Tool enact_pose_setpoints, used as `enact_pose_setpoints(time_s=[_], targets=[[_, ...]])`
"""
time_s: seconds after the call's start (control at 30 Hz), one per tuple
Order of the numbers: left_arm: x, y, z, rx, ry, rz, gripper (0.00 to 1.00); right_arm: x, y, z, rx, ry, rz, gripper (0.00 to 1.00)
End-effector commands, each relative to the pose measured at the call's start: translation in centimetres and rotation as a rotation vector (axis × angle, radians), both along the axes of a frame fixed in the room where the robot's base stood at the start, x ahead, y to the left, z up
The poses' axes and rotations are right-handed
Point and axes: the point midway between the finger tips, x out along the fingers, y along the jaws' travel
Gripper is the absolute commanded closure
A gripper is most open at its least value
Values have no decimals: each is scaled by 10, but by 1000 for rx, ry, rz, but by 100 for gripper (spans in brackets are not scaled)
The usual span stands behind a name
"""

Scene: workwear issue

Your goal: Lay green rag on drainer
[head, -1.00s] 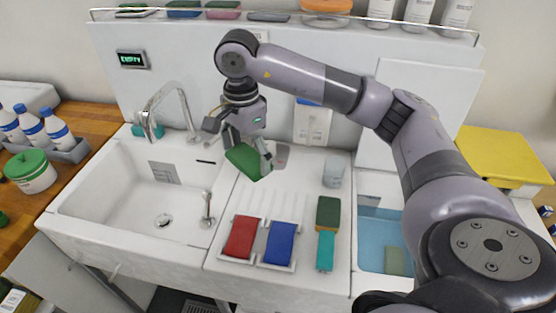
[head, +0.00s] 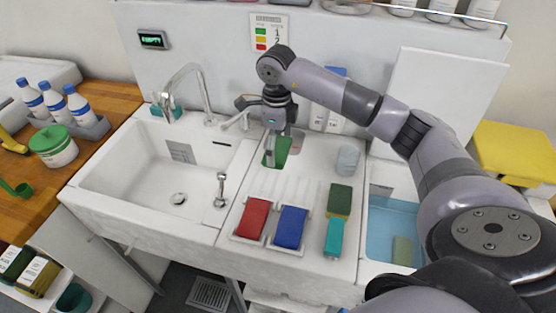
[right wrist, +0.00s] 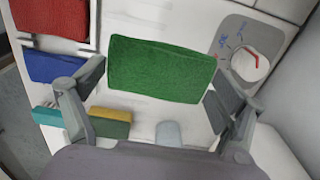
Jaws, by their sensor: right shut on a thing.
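The green rag (head: 277,151) is in my right gripper (head: 280,155), above the back of the white ribbed drainer (head: 291,188). In the right wrist view the rag (right wrist: 160,69) is a flat green rectangle between the two fingers (right wrist: 160,95). I cannot tell whether its lower edge touches the surface. A red rag (head: 252,217) and a blue rag (head: 290,227) lie side by side at the drainer's front. My left gripper is not in view.
A white sink basin (head: 135,165) with a tap (head: 185,85) is left of the drainer. The ribs behind the red and blue rags are clear.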

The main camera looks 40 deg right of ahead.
Motion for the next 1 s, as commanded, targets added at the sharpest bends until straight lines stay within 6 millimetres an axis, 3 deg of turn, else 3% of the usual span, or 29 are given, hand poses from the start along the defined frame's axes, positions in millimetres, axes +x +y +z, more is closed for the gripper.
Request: enact_pose_setpoints(time_s=[0.1, 0.53, 0.97, 1.0], targets=[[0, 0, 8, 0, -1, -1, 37, -1, 0, -20, 1, 2, 0, 38], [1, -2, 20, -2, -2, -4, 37, 0, 1, -70, 2, 1, 1, 38], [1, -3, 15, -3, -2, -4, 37, 0, 0, -81, 1, -1, 1, 38], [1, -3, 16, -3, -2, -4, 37, 0, 0, -80, 1, -1, 1, 9]])
